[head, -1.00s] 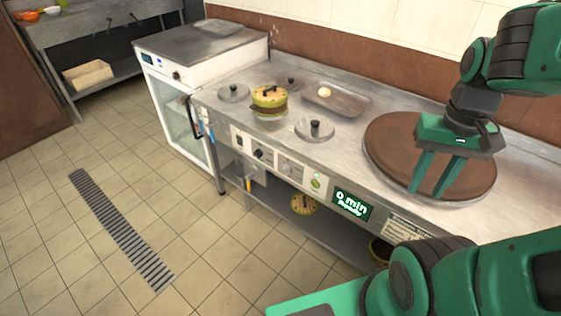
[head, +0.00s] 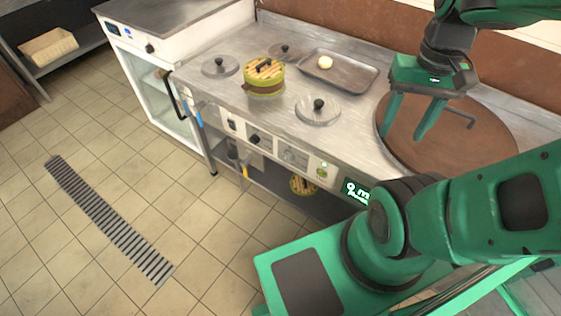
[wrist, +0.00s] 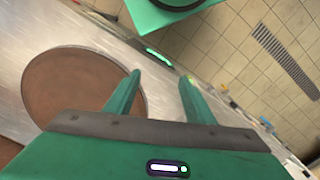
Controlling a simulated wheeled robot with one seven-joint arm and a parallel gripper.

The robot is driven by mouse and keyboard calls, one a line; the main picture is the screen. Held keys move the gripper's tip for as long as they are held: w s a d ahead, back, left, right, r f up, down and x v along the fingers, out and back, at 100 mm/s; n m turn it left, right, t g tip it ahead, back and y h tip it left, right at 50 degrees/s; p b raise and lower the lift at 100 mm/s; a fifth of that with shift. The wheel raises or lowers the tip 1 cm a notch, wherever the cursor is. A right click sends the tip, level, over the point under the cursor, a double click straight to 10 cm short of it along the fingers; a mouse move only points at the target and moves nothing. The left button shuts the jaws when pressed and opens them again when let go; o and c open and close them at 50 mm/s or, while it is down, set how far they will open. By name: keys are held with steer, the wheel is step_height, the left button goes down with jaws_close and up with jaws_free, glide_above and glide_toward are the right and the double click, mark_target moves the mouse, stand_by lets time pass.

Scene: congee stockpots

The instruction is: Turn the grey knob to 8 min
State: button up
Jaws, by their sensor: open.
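The grey knob (head: 289,155) sits on the front control panel of the steel counter, between a black knob (head: 254,139) and a green button (head: 322,173). Its pointer is too small to read. The green timer display (head: 355,190) to its right is partly hidden by my arm; a "0" and an "m" show. My gripper (head: 402,137) is open and empty, fingers pointing down above the round brown plate, to the right of the knob and apart from it. In the wrist view my gripper (wrist: 160,77) shows its two fingers spread with nothing between them.
The counter (head: 225,95) carries a yellow-green steamer (head: 263,80), steel lids (head: 318,110), a tray (head: 350,75) with a pale bun (head: 324,62) and the round brown plate (head: 470,140). A glass-door cabinet (head: 160,95) stands left. Tiled floor before the counter is open, with a drain grate (head: 105,220).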

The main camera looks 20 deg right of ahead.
steer(key=w+a+n+t, duration=0.2)
steer(key=w+a+n, duration=0.45)
steer(key=w, duration=0.65)
steer(key=n+g+h, duration=0.2)
steer(key=n+h, duration=0.2)
steer(key=n, duration=0.2)
glide_above(285, 159)
steer(key=s+a, duration=0.1)
steer(key=s, duration=0.3)
step_height(285, 159, down, 13)
steer(key=s+a+f+n+t+h, duration=0.1)
steer(key=a+f+n+t+h, duration=0.4)
steer(key=f+n, duration=0.4)
steer(key=s+a+f+n+t+h, duration=0.1)
steer(key=a+f+n+t+h, duration=0.45)
steer(key=f, duration=0.55)
steer(key=shift+n+g+h, duration=0.4)
steer(key=shift+g+h, duration=0.15)
steer(key=shift+g, duration=0.1)
steer(key=x, duration=1.1)
steer(key=shift+s+d+f, duration=0.15)
steer(key=shift+s+f, duration=0.1)
steer(key=c, duration=1.1)
